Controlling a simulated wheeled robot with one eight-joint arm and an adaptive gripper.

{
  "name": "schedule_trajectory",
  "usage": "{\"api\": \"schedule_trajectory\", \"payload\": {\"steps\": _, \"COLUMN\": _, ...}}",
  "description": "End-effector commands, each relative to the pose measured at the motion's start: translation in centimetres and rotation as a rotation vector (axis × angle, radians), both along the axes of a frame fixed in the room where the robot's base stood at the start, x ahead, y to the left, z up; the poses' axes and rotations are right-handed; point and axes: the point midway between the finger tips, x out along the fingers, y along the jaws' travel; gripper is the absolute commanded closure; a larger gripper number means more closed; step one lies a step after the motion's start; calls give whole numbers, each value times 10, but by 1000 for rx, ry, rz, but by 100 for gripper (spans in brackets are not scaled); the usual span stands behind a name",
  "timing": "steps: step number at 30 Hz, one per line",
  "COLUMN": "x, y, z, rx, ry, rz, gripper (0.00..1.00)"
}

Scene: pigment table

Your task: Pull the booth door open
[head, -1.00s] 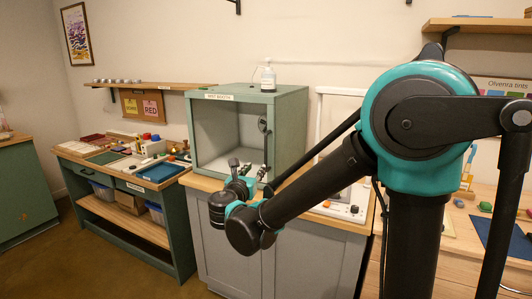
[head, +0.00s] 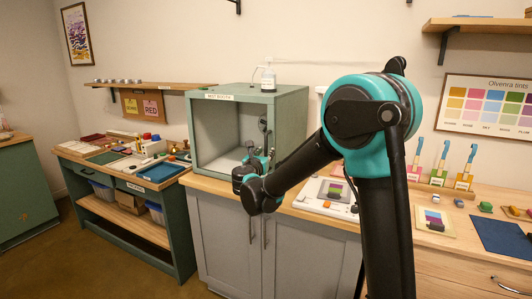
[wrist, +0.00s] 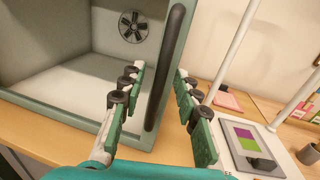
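The green mist booth (head: 285,112) stands on the grey cabinet. Its front frame (wrist: 60,112) surrounds a view of the pale interior and a fan; the door looks flush with the front, and I cannot tell whether clear glass fills it. A black vertical handle (wrist: 165,75) runs along the right side of the front. My gripper (wrist: 158,105) is open, with one green-padded finger on each side of the handle's line. The handle's lower end lies between the fingers with gaps visible; I see no clear contact. In the head view my gripper (head: 258,160) is at the booth's lower right front.
A white board with a tablet-like panel (wrist: 255,146) and thin white posts (wrist: 232,48) stand right of the booth. A white bottle (head: 268,78) is on the booth's top. A cluttered green bench (head: 160,190) is at left. The floor before the cabinets looks clear.

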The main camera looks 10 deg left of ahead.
Motion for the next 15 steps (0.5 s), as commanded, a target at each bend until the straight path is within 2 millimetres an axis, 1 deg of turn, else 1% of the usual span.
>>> {"api": "schedule_trajectory", "payload": {"steps": 3, "x": 10, "y": -2, "z": 0, "rx": 0, "ry": 0, "rz": -2, "gripper": 68}}
{"api": "schedule_trajectory", "payload": {"steps": 6, "x": 13, "y": -2, "z": 0, "rx": 0, "ry": 0, "rz": -1, "gripper": 68}}
{"api": "schedule_trajectory", "payload": {"steps": 14, "x": 14, "y": -3, "z": 0, "rx": 0, "ry": 0, "rz": 0, "gripper": 68}}
{"api": "schedule_trajectory", "payload": {"steps": 15, "x": 14, "y": -3, "z": 0, "rx": 0, "ry": 0, "rz": 0, "gripper": 72}}
